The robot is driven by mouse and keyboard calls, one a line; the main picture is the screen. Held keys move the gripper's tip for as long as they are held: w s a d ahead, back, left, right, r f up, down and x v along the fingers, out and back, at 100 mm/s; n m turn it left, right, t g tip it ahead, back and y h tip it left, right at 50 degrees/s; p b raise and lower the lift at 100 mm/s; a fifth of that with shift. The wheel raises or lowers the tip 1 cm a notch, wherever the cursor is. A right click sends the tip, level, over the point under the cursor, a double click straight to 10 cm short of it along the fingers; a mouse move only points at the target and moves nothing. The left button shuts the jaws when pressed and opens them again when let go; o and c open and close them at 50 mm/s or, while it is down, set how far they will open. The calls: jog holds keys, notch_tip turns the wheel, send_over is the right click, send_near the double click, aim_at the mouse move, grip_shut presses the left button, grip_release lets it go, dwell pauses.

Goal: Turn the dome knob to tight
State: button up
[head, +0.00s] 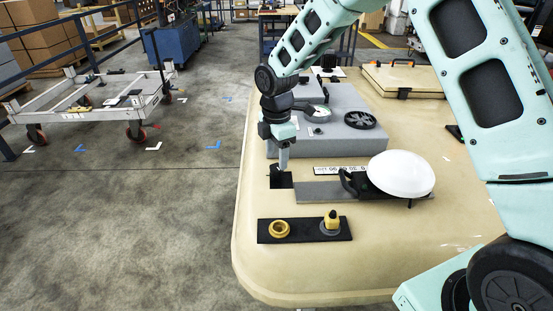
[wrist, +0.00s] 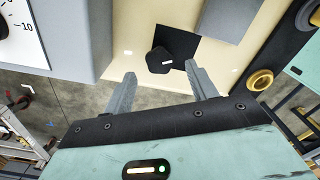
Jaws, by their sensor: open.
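A small black knob (wrist: 160,60) with a pale mark on its top sits on a black square plate (wrist: 178,48) in the wrist view. The plate also shows in the head view (head: 281,180), at the left end of a grey strip (head: 320,192). A white dome (head: 400,173) stands over the strip's right part, with a black bracket beside it. My gripper (head: 281,166) points down over the plate and hides the knob there. In the wrist view its open fingers (wrist: 161,72) stand apart, with the knob ahead of the gap between them. I see no gripping contact. No tight marking is readable.
A grey housing (head: 325,130) with a dial and a black handwheel (head: 360,120) stands behind my gripper. A black bar (head: 305,229) with a yellow ring (head: 279,228) and a yellow-topped peg (head: 331,219) lies in front. The beige top's near end is clear.

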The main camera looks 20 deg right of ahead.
aim_at(277, 167)
jog(key=shift+f, duration=1.65)
jog(key=c, duration=1)
